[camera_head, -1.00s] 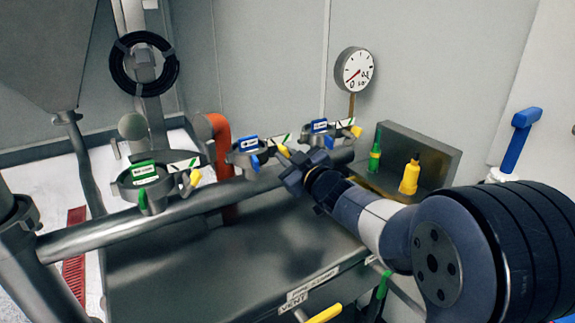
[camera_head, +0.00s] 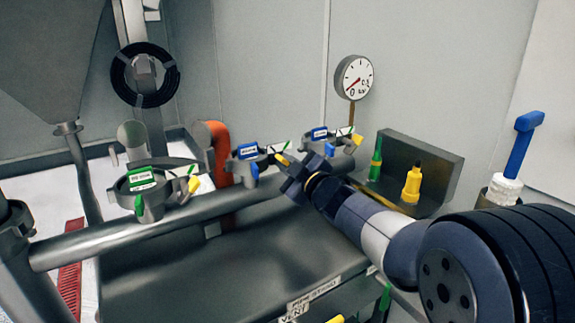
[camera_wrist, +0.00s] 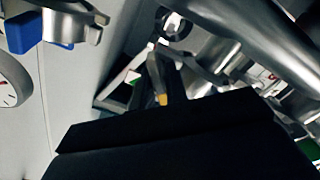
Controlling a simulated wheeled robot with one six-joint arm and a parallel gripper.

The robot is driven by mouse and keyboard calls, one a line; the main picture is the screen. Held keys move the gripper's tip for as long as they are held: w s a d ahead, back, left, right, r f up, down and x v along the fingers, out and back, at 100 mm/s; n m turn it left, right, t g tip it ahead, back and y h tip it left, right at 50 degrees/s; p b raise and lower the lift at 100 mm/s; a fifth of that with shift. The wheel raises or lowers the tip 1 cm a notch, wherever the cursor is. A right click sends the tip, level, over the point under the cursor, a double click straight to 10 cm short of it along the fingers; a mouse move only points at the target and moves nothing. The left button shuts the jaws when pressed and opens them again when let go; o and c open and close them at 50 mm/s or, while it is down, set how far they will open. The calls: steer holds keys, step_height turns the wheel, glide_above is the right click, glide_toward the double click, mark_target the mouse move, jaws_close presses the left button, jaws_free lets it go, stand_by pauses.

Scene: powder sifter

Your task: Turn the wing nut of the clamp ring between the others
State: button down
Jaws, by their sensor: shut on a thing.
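Three clamp rings sit in a row along a grey pipe (camera_head: 110,238). The clamp ring between the others (camera_head: 244,166) has a blue-and-white tag. Its wing nut (camera_head: 282,160) has a yellow tip, which also shows in the wrist view (camera_wrist: 162,99). My gripper (camera_head: 287,171) reaches in from the right and is shut on this wing nut; the jaws hide part of it. The left clamp ring (camera_head: 124,191) has a green tag and a yellow-tipped nut. The right clamp ring (camera_head: 312,147) has a blue tag and stands just behind my gripper.
A pressure gauge (camera_head: 354,78) is on the back wall. A grey open box (camera_head: 442,165) behind my arm has a green bottle (camera_head: 376,158) and a yellow bottle (camera_head: 411,185) at its front. A blue handle (camera_head: 522,145) stands at the right.

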steer(key=c, duration=1.5)
jaws_free()
steer(key=shift+c, duration=0.2)
steer(key=v, duration=1)
steer(key=shift+s+d+p, duration=0.25)
steer(key=shift+s+p, duration=0.05)
steer(key=shift+s, duration=0.05)
steer(key=shift+w, duration=0.1)
steer(key=x, duration=1)
steer(key=shift+w+a+b, duration=0.2)
steer(key=shift+a+b, duration=0.05)
steer(key=shift+b, duration=0.05)
